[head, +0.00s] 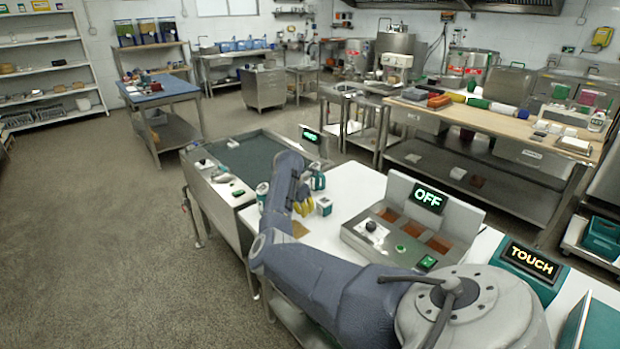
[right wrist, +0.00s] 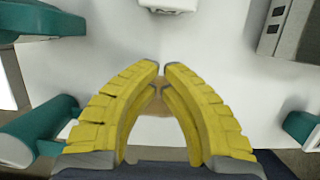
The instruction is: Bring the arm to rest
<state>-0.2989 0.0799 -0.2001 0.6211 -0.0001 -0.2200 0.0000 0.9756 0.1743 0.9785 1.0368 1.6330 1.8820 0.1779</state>
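My right arm reaches in from the lower right of the head view and bends at the elbow. Its gripper (head: 303,207), with yellow fingers, hangs over the white table (head: 345,190). In the right wrist view the fingertips of the right gripper (right wrist: 160,67) come together at the front, with nothing between them. A tan patch (right wrist: 157,103) lies on the table behind the fingers. My left arm and gripper are not in the head view.
Green-and-white containers (head: 324,206) stand close to the right gripper. A control box (head: 385,236) with a lit OFF display (head: 428,198) stands to its right. A TOUCH display (head: 531,262) is further right. A steel-framed unit (head: 235,170) adjoins on the left. Floor at left is clear.

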